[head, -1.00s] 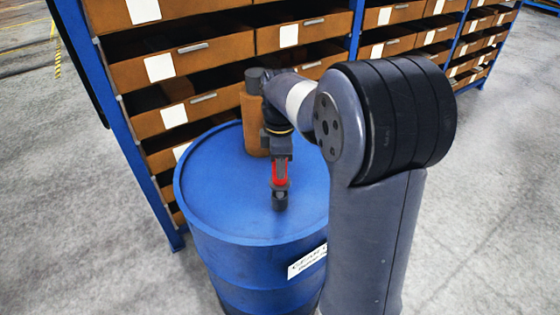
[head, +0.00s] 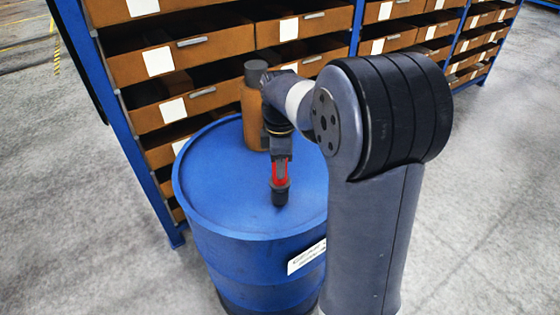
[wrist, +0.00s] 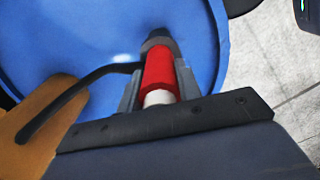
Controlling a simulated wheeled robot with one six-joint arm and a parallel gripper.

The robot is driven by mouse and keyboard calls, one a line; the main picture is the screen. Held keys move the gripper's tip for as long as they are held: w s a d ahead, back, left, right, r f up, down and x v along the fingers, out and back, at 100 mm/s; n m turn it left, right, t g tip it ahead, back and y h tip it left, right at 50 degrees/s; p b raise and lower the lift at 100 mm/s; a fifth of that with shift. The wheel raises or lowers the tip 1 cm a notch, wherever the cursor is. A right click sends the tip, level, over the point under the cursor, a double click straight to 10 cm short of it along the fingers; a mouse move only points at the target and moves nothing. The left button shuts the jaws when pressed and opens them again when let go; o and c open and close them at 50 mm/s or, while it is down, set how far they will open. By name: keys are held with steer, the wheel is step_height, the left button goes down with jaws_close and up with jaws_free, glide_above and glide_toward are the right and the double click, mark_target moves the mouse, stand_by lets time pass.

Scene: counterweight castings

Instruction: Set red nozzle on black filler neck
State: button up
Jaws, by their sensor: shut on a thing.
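The blue drum (head: 230,190) stands upright, with the short black filler neck (head: 280,196) rising from its top near the front. My gripper (head: 280,180) points down above the neck, shut on the red nozzle (head: 279,172). In the wrist view, the red nozzle (wrist: 158,70) lies between the jaws with a pale band nearest the palm. The dark neck (wrist: 158,38) shows at its far end, in line with it. The nozzle's tip is hidden, so I cannot tell whether it sits on or in the neck.
A brown canister with a dark cap (head: 255,115) stands on the drum behind my gripper. In the wrist view, a black curved rod (wrist: 80,95) runs from near the nozzle across a brown shape. A blue rack of drawers (head: 185,105) stands close behind. Open floor lies left.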

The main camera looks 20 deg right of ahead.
steer(key=shift+f+b, duration=0.4)
steer(key=shift+f, duration=0.25)
steer(key=o, duration=0.9)
step_height(320, 180, up, 11)
steer(key=shift+f+b, duration=0.1)
steer(key=shift+b, duration=0.25)
